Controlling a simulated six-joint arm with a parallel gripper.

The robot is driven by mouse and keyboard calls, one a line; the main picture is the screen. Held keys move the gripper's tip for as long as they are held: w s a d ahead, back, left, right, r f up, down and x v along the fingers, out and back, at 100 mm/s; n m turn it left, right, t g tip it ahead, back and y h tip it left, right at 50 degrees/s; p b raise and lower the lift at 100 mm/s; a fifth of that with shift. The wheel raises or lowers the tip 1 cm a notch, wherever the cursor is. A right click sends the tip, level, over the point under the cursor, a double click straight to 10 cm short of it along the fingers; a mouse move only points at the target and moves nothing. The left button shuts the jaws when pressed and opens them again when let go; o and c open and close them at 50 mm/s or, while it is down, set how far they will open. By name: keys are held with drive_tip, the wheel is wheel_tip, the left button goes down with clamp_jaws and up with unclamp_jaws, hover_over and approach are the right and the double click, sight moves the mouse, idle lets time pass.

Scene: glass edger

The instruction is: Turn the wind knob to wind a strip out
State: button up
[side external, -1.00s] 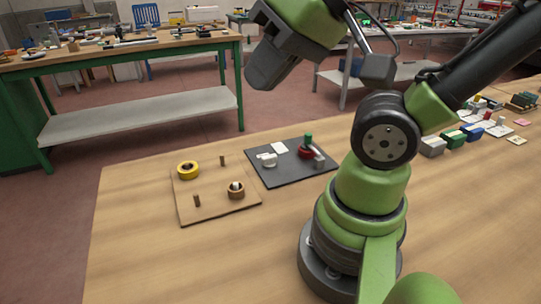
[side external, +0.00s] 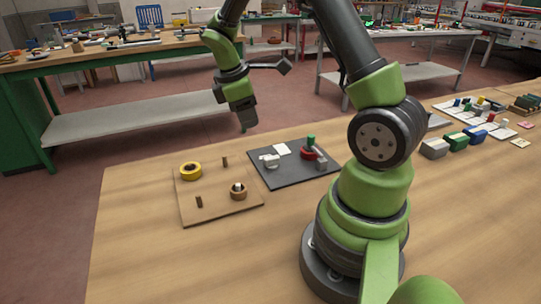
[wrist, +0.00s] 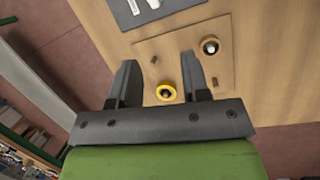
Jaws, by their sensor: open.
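A dark mat (side external: 277,180) on the bench carries a red round part (side external: 307,153) with a green upright knob (side external: 311,141), a grey block (side external: 321,161), a white roll-like piece (side external: 270,161) and a white card (side external: 282,149). I cannot tell for certain which part is the wind knob. My gripper (side external: 247,118) hangs in the air above and behind the mat and board, touching nothing. In the wrist view my gripper (wrist: 160,80) is open and empty. The dark mat shows only partly at the top of that view (wrist: 128,18).
A wooden board (side external: 220,205) beside the mat holds a yellow roll (side external: 190,171), a brown roll (side external: 238,191) and two bare pegs. Several coloured blocks (side external: 456,140) stand at the right. The bench front is clear. Another workbench (side external: 120,50) stands behind.

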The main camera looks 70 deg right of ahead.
drive_tip(key=n+g, duration=0.2)
approach(272, 158)
drive_tip(key=x, duration=0.9)
drive_tip(key=shift+d+f, duration=0.1)
clamp_jaws()
